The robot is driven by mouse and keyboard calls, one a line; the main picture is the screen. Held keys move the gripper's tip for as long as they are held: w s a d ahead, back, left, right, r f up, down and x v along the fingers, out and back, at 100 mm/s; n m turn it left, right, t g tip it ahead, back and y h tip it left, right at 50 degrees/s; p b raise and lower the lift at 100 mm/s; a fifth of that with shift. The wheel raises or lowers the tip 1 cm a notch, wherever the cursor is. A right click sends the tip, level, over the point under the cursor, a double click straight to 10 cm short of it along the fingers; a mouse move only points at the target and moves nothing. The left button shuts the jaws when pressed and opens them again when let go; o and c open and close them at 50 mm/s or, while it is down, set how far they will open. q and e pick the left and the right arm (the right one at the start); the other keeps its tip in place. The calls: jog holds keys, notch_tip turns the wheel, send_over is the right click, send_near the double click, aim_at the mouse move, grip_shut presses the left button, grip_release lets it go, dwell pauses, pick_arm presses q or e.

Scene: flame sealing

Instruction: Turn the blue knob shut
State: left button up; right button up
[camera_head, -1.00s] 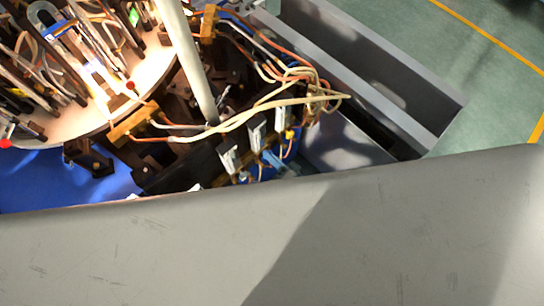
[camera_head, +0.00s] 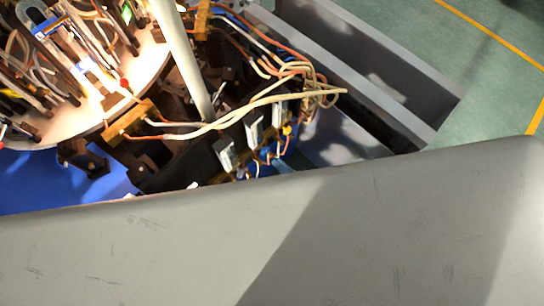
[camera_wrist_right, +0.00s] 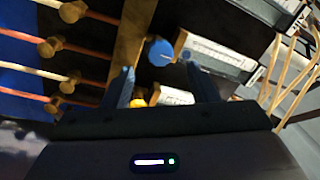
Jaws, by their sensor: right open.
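The blue knob (camera_wrist_right: 160,52) shows in the right wrist view, round with a pale line on its face, at the end of a white gauge block (camera_wrist_right: 215,57). My right gripper (camera_wrist_right: 161,70) is open, with one dark finger on each side below the knob in the picture. The knob lies between and just beyond the fingertips; I see no clear contact. In the head view the knob cannot be made out, and a large grey link of mine covers the lower half. My left gripper is not in view.
A yellow knob (camera_wrist_right: 137,103) sits near the left finger. Orange hoses (camera_wrist_right: 85,48) with brass-coloured fittings run on the left, and pale hoses (camera_wrist_right: 295,75) on the right. In the head view, a lit round machine (camera_head: 75,125) stands left and a grey trough (camera_head: 385,100) right.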

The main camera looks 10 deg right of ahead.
jog(key=b+v, duration=0.1)
jog(key=v, duration=0.4)
jog(key=shift+s+d, duration=0.1)
dwell(0.3)
jog(key=s+d+f+n+g+h+b, duration=0.1)
jog(key=s+d+f+g+h+b, duration=0.35)
jog(key=f, duration=0.85)
jog(key=s+d+f+n+g+h+b, duration=0.1)
jog(key=s+d+f+h+b, duration=0.1)
jog(key=s+d+f+h, duration=0.75)
jog(key=s+d+f+n+g+b, duration=0.1)
jog(key=s+d+f+g, duration=0.1)
jog(key=s+f+g, duration=0.2)
jog(key=s+d+f+n+g+y+b, duration=0.1)
jog(key=s+f+g, duration=0.3)
jog(key=s+f, duration=0.6)
jog(key=shift+d+f+n+b, duration=0.45)
jog(key=shift+d+n+b, duration=0.35)
jog(key=shift+d, duration=0.1)
jog(key=shift+s+g, duration=0.1)
jog(key=shift+g, duration=0.15)
